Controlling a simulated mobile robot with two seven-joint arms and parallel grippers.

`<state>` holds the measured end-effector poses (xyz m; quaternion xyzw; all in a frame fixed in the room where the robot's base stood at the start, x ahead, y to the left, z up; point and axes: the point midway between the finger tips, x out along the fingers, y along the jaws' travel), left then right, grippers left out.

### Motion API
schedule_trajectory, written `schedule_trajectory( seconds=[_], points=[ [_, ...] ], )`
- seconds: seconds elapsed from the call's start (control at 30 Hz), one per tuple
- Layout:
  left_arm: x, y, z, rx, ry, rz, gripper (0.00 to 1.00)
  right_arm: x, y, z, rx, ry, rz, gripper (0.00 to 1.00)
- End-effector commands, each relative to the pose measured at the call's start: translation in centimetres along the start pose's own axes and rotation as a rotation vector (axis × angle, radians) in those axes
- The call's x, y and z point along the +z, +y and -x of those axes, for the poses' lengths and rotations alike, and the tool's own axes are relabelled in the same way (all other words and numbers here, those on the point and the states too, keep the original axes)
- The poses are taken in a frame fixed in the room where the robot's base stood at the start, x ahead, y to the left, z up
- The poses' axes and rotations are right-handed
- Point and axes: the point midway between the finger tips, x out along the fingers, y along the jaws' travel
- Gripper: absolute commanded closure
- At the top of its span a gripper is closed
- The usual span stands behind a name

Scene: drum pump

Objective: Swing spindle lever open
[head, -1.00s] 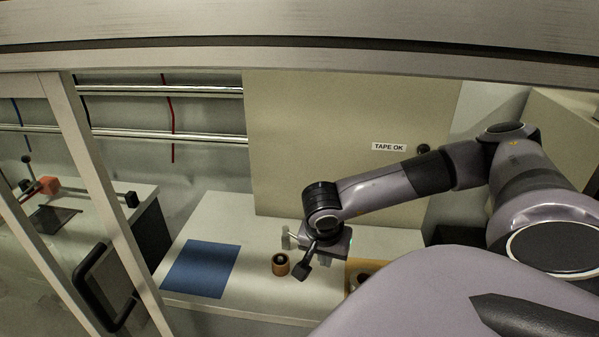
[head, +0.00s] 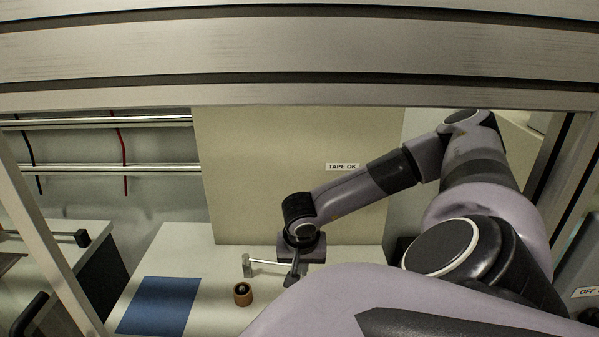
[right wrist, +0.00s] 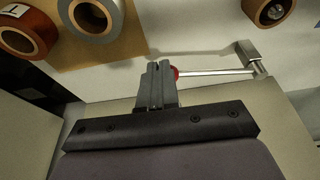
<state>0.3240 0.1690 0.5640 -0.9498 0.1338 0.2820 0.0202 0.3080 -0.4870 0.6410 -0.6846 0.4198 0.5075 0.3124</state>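The spindle lever is a silver rod (right wrist: 217,72) with a red knob (right wrist: 175,72) at its left end and a metal block (right wrist: 249,56) at its right end in the right wrist view. In the head view the rod (head: 266,262) runs right from its upright block (head: 247,265) toward my right gripper (head: 293,268). That gripper's fingers (right wrist: 157,72) look closed together, with nothing visible between them. The knob shows just right of the fingertips, partly hidden behind them; whether they touch cannot be told. My left gripper is out of view.
A brown tape roll (head: 242,293) stands on the bench near a blue mat (head: 160,305). An orange-brown roll (right wrist: 27,32) and a grey roll (right wrist: 97,16) lie at upper left in the right wrist view. A beige panel (head: 260,170) stands behind; a frame bar (head: 300,95) crosses above.

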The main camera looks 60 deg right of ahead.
Motion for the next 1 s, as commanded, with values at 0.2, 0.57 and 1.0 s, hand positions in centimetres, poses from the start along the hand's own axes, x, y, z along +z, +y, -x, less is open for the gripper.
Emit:
schedule_trajectory(
  seconds=[0.2,0.57,1.0],
  points=[
    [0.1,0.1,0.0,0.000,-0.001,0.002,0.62,-0.7,0.2,-0.1,0.007,0.016,-0.008,1.00],
    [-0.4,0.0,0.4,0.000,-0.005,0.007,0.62,-0.5,0.1,2.6,0.003,0.014,-0.005,1.00],
    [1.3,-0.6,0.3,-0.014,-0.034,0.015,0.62,6.5,0.0,6.9,-0.001,0.000,0.006,1.00]
  ],
)
